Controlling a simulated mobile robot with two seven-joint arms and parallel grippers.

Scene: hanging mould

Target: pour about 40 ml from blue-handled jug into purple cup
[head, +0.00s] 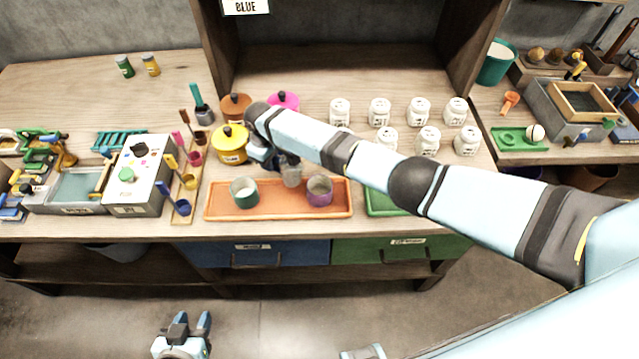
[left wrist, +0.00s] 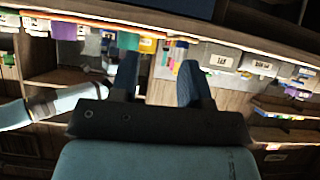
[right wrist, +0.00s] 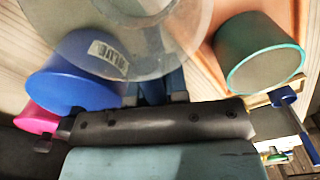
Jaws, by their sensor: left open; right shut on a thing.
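The clear jug (head: 291,174) is in the head view above the orange tray, between the two cups; its lower end and contents are hard to make out. My right gripper (head: 277,160) is shut on its blue handle, which shows in the right wrist view (right wrist: 168,88) below the clear jug body (right wrist: 165,25). The purple cup (head: 319,191) stands upright on the tray, right of the jug; I cannot tell its contents. My left gripper (head: 190,327) is open and empty, low in front of the bench; its spread fingers show in the left wrist view (left wrist: 158,82).
A green cup (head: 244,192) stands on the orange tray (head: 225,213), left of the jug, and is close in the right wrist view (right wrist: 260,55). A yellow pot (head: 231,146) and pink pot (head: 283,101) stand behind. White jars (head: 428,140) stand at the right.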

